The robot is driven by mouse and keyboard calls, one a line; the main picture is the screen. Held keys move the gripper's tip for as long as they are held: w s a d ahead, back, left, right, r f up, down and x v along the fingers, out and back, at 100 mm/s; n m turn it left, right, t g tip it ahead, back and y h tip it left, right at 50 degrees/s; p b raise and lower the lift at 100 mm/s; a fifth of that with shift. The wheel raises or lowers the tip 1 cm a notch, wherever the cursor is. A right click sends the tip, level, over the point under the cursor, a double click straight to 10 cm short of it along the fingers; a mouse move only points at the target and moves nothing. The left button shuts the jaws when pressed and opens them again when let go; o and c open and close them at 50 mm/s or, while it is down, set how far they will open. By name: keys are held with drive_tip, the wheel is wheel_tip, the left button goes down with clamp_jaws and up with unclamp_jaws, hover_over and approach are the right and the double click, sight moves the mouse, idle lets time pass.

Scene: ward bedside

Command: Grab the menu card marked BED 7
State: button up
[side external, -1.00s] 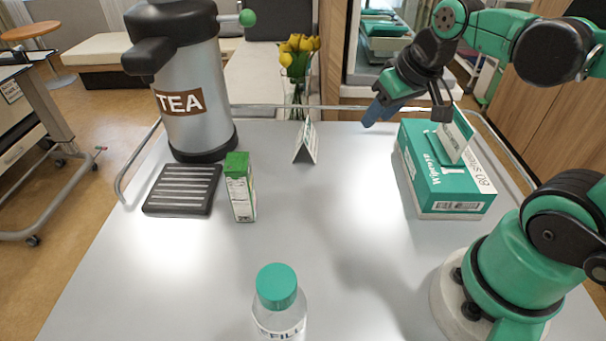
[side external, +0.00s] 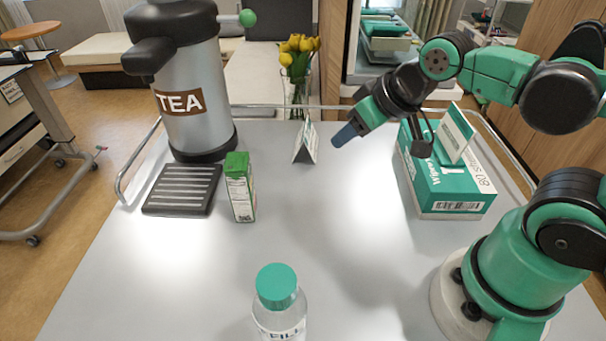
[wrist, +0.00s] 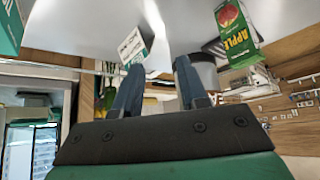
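A small white folded card with a green edge (side external: 306,143) stands like a tent at the far middle of the table. It also shows in the wrist view (wrist: 134,46), just beyond the left finger. Its print is too small to read, so I cannot confirm BED 7. My gripper (side external: 345,135) is in the air to the right of the card and apart from it. In the wrist view my gripper (wrist: 159,64) has its two blue-grey fingers apart, with nothing held between them.
A tea urn (side external: 192,105), drip tray (side external: 181,190) and green juice carton (side external: 240,187) stand left. A wipes box (side external: 445,185) is at right, a green-capped bottle (side external: 279,300) in front. Yellow flowers (side external: 298,50) and a rail lie behind. The table middle is clear.

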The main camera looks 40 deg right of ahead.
drive_tip(key=o, duration=0.5)
drive_tip(key=m+g, duration=0.7)
drive_tip(key=m, duration=0.3)
hover_over(306, 127)
wheel_tip(306, 127, down, 4)
drive_tip(key=shift+s+a+f, duration=0.1)
drive_tip(key=shift+f, duration=3.1)
